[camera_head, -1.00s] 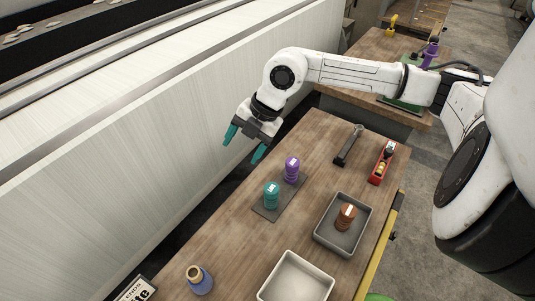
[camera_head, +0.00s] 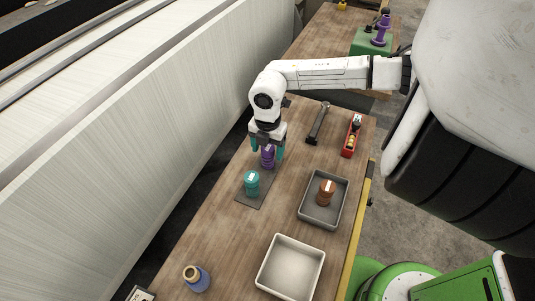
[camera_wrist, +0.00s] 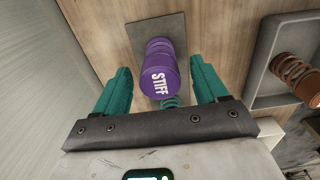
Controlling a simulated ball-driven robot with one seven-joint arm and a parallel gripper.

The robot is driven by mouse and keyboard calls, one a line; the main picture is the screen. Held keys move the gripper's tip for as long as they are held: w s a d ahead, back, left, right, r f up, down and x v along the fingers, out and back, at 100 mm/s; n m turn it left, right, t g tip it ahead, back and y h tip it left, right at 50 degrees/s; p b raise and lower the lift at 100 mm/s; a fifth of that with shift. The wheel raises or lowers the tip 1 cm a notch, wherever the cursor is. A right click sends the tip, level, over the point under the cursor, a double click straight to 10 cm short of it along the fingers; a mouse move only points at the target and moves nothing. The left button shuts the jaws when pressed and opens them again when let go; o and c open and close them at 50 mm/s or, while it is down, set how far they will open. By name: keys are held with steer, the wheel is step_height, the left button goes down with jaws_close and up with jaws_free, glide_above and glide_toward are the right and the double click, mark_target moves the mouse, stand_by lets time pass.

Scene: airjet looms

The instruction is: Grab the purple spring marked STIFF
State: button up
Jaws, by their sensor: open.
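The purple spring marked STIFF (camera_wrist: 158,72) stands between the two open teal fingers of my gripper (camera_wrist: 161,90) in the wrist view, with clear gaps on both sides. Its white label reads STIFF. In the head view the purple spring (camera_head: 268,158) shows between the fingers of my gripper (camera_head: 267,153), which points down from above; its upper part is partly hidden by the gripper. A teal spring (camera_head: 251,183) with a white label stands just in front of it on the grey mat (camera_head: 243,200).
A grey tray (camera_head: 304,214) holding a copper-brown spring (camera_head: 326,190) lies to the right. A white tray (camera_head: 291,240) is nearer. A dark tool (camera_head: 318,123) and a red holder (camera_head: 351,136) lie behind right. A blue spool (camera_head: 197,279) stands at the near left.

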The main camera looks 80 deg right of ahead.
steer(key=shift+f, duration=1.35)
steer(key=shift+c, duration=0.3)
steer(key=c, duration=1.1)
steer(key=shift+r, duration=0.1)
steer(key=shift+c, duration=0.2)
